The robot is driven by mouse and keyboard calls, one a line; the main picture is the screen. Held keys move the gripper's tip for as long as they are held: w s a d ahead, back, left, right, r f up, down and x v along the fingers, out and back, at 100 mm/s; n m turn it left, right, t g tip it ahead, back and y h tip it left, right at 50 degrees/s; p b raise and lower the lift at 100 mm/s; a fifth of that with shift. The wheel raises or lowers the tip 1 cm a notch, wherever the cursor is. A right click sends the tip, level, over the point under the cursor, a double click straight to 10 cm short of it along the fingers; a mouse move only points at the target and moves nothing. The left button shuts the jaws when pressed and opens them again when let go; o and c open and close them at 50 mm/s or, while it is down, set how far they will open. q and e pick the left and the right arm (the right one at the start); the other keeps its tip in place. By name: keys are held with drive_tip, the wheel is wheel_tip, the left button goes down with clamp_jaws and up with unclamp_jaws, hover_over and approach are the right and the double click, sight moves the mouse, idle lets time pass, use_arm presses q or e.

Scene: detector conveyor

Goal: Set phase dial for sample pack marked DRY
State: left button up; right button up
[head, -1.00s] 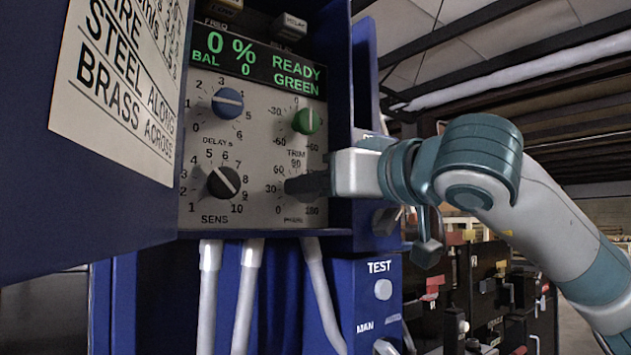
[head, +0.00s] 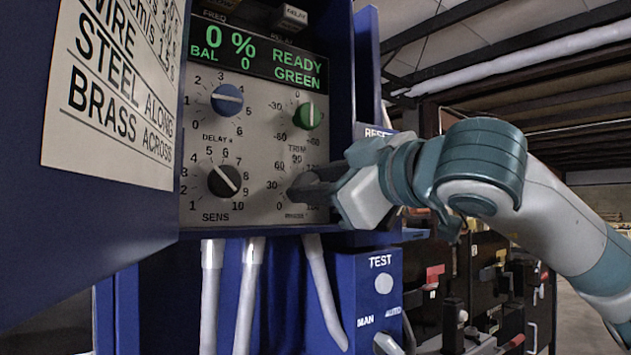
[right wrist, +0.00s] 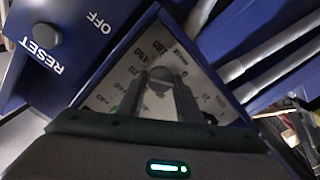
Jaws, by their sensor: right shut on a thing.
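My right gripper (head: 304,188) reaches in from the right to the lower right of the grey panel (head: 262,206). Its dark fingers are shut on the phase dial, whose knob they mostly hide in the head view. The scale around it shows 0, 30 and 90. In the right wrist view the round dark knob of the phase dial (right wrist: 160,78) sits between the fingertips (right wrist: 160,92); its pointer cannot be made out. The display (head: 262,58) reads 0 %, BAL 0, READY GREEN. No sample pack marked DRY shows. My left gripper is not in view.
Close to the phase dial are the black SENS knob (head: 224,181), blue DELAY knob (head: 227,99) and green TRIM knob (head: 307,116). An open blue door with a printed card (head: 118,95) stands at left. A blue TEST box (head: 368,300) and white pipes are below.

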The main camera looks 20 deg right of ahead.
drive_tip(key=shift+f, duration=0.2)
drive_tip(key=o, duration=0.9)
drive_tip(key=shift+o, duration=0.6)
drive_tip(key=shift+r, duration=0.1)
drive_tip(key=shift+s, duration=0.1)
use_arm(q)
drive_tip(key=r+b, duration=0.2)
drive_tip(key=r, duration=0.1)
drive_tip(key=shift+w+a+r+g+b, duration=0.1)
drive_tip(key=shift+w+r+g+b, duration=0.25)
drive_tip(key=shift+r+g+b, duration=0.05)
use_arm(e)
drive_tip(key=v, duration=1.7)
